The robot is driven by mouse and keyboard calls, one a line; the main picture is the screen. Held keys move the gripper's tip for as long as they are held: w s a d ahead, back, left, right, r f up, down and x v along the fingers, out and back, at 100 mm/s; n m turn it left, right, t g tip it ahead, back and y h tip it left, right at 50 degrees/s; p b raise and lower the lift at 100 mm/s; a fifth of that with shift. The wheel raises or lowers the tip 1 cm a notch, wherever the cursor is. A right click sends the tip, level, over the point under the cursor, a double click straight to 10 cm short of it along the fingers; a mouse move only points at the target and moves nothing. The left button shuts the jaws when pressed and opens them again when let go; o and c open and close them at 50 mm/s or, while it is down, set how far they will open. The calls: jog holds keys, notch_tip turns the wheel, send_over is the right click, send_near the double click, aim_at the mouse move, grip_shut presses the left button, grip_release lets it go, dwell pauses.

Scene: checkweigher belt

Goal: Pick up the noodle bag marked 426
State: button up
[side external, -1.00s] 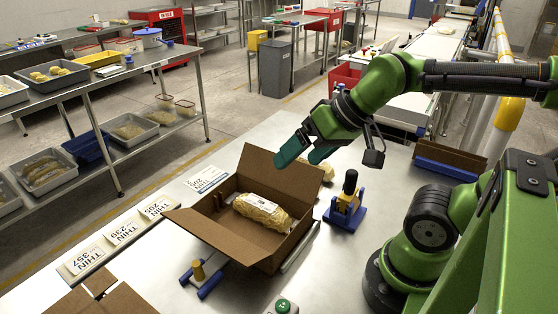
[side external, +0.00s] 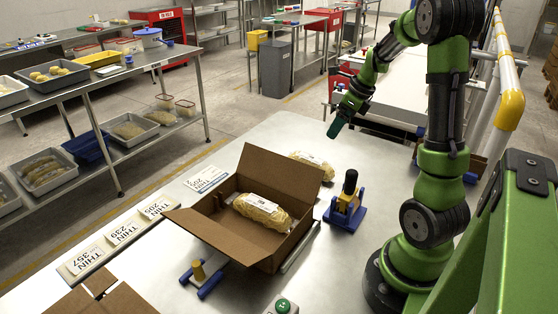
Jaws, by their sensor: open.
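One noodle bag (side external: 263,211) with a white label lies in an open cardboard box (side external: 203,231). A second noodle bag (side external: 318,163) lies on the steel table just behind the box, partly hidden by the box's raised back flap. The labels are too small to read, so I cannot tell which bag is marked 426.
A blue stand with a black-topped post (side external: 346,203) is right of the box. A smaller blue stand (side external: 201,277) and a green button (side external: 283,306) are in front. Number cards (side external: 123,230) line the table's left edge. The steel table behind the second bag is clear.

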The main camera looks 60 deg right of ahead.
jog(key=m, duration=0.2)
send_near(315, 158)
jog(key=shift+m, duration=0.3)
jog(key=x, duration=0.6)
jog(key=shift+w+d+f, duration=0.1)
jog(key=shift+w+d, duration=0.1)
jog(key=shift+w, duration=0.05)
jog(key=x, duration=0.4)
jog(key=shift+s+a+f, duration=0.15)
jog(key=shift+a, duration=0.2)
jog(key=shift+w+f, duration=0.3)
jog(key=shift+f, duration=0.2)
jog(key=c, duration=1.3)
